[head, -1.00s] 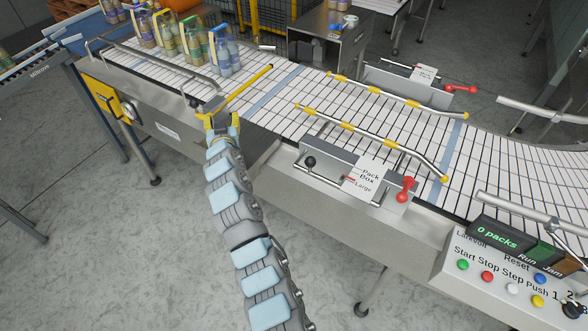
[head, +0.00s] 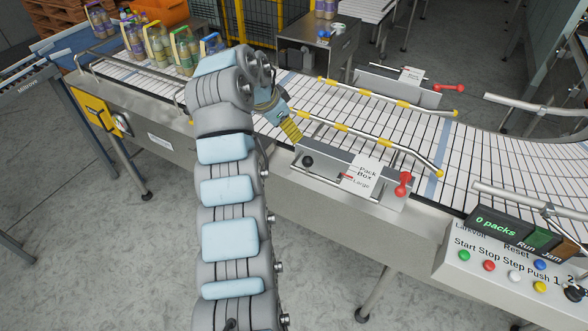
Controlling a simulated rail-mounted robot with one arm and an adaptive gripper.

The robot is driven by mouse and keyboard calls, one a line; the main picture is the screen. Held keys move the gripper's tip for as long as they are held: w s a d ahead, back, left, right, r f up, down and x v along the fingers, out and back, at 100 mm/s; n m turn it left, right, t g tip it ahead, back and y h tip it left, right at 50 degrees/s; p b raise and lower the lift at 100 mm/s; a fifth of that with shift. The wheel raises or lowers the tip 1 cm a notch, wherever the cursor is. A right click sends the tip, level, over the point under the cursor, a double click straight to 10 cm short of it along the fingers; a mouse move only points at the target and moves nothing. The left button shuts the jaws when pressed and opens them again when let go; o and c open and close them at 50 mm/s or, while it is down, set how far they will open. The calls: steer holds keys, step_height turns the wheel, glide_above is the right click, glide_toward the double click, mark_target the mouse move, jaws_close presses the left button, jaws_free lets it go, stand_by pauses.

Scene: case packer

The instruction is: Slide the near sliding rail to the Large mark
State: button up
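The near sliding rail (head: 365,140) is a metal bar with yellow bands on the conveyor's near side. Its bracket carries a black knob (head: 308,161) at the left and a red lever (head: 403,184) at the right. Between them, a white scale card (head: 366,172) reads Pack, Box and Large from top to bottom. A small red pointer (head: 347,177) shows at the card's left edge; I cannot tell exactly which mark it meets. My gripper (head: 292,131) is by the rail's left end, above and left of the black knob. Its yellow ribbed fingers overlap in view, so their opening is unclear.
The far rail (head: 390,98) has its own card (head: 410,76) and red lever (head: 449,87). Bottle packs (head: 158,47) stand on the belt at upper left. A control panel (head: 510,262) is at lower right. The belt between the rails is clear.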

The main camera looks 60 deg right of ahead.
mark_target(307, 166)
steer(key=shift+m+y, duration=0.3)
steer(key=shift+y, duration=0.2)
steer(key=p+x, duration=0.1)
steer(key=x, duration=0.4)
steer(key=s+p+x, duration=0.1)
steer(key=x, duration=0.5)
steer(key=s+a+p+x, duration=0.1)
steer(key=x, duration=0.4)
steer(key=shift+f+p, duration=0.35)
steer(key=shift+f, duration=0.1)
